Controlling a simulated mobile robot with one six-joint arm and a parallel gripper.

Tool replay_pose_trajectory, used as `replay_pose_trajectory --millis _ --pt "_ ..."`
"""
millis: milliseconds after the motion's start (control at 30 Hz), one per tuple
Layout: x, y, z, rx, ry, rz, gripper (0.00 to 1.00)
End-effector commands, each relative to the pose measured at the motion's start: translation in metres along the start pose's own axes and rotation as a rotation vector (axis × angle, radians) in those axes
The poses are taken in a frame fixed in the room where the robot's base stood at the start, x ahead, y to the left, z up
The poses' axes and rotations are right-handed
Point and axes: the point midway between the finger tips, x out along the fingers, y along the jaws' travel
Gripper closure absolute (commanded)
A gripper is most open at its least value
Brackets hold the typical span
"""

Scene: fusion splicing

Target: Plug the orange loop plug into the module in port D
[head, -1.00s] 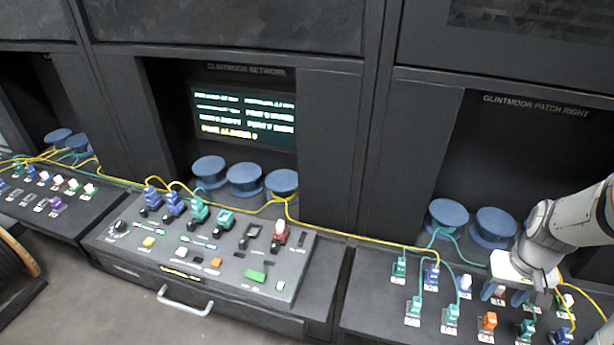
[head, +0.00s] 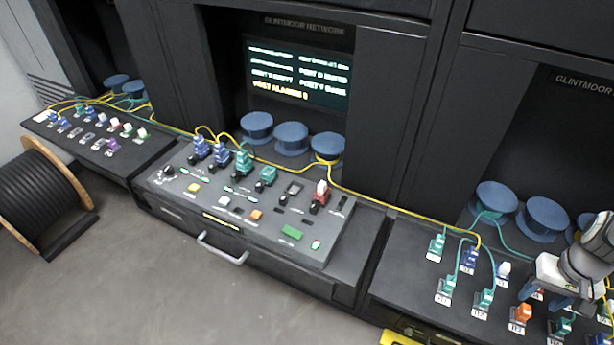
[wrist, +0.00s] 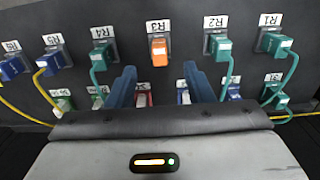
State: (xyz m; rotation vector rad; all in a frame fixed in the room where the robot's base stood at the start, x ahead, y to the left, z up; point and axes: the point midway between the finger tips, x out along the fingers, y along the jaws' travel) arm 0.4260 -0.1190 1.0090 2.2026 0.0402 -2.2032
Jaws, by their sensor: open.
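The orange loop plug (head: 520,315) stands in the front row of the right patch panel. In the wrist view it (wrist: 159,50) sits in the socket labelled R3. My gripper (head: 546,296) is over that panel, just right of and behind the plug. Its two blue fingers (wrist: 160,70) are apart with nothing between them, and the plug shows beyond and between their tips. On the middle console (head: 255,210) stand blue modules (head: 210,151), teal modules (head: 254,169), a grey unit (head: 293,190) and a red module with a white plug (head: 320,195). Port letters are too small to read.
Teal plugs (wrist: 218,45) and (wrist: 103,52) flank the orange plug closely, with cables attached. A yellow cable (head: 400,211) runs along the back between console and panel. A lit screen (head: 297,75) is above the console. The floor (head: 150,280) in front is clear.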

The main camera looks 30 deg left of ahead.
Motion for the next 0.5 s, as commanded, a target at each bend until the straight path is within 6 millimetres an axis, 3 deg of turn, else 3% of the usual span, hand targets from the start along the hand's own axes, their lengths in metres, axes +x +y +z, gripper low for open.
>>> replay_pose_trajectory --millis 33,300,500 --pt "0.013 0.0 0.0 0.0 -0.002 -0.001 0.53" --pt "0.053 0.0 0.0 0.001 0.0 0.0 0.53" --pt "0.066 0.001 0.0 0.001 0.0 0.0 0.53"
